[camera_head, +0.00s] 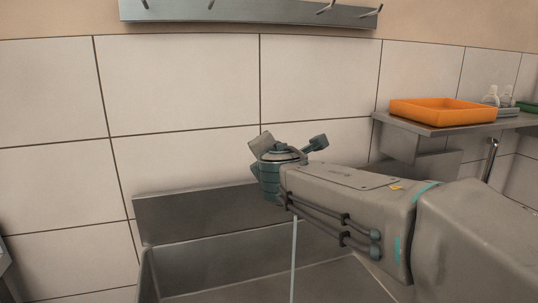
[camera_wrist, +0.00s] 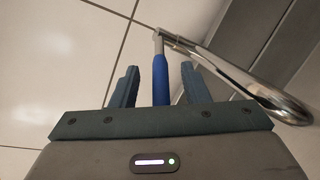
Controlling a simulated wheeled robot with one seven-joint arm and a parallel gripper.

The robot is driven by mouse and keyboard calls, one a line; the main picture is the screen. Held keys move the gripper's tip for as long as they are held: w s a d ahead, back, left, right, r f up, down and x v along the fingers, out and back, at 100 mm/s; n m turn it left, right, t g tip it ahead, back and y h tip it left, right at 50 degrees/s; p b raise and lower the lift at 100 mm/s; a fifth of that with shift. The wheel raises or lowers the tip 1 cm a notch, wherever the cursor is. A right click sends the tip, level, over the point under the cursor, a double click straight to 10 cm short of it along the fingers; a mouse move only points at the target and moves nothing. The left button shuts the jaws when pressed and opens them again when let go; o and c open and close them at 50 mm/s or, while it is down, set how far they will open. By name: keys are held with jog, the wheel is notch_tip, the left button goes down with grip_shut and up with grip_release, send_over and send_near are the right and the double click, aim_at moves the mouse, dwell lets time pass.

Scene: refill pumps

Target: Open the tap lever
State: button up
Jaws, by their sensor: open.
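The tap lever (camera_wrist: 160,78) is a blue-sleeved bar with a metal tip in the wrist view. My gripper (camera_wrist: 159,67) is open, with one dark finger on each side of the lever and visible gaps to both. The lever lies between the fingers without being clamped. The chrome tap spout (camera_wrist: 255,92) curves away to the right of the lever. In the head view my arm hides the tap and lever. A thin pale vertical streak (camera_head: 294,255) shows below my arm over the sink; it looks like running water.
The steel sink (camera_head: 190,263) lies under my arm, against the tiled wall (camera_head: 180,90). A shelf (camera_head: 420,126) at the right holds an orange tray (camera_head: 435,112) and bottles (camera_head: 491,97). A hook rail (camera_head: 250,12) is high on the wall.

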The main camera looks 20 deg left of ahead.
jog(key=v, duration=1.1)
jog(key=shift+s+p, duration=0.15)
jog(key=shift+p, duration=0.25)
jog(key=shift+d, duration=0.1)
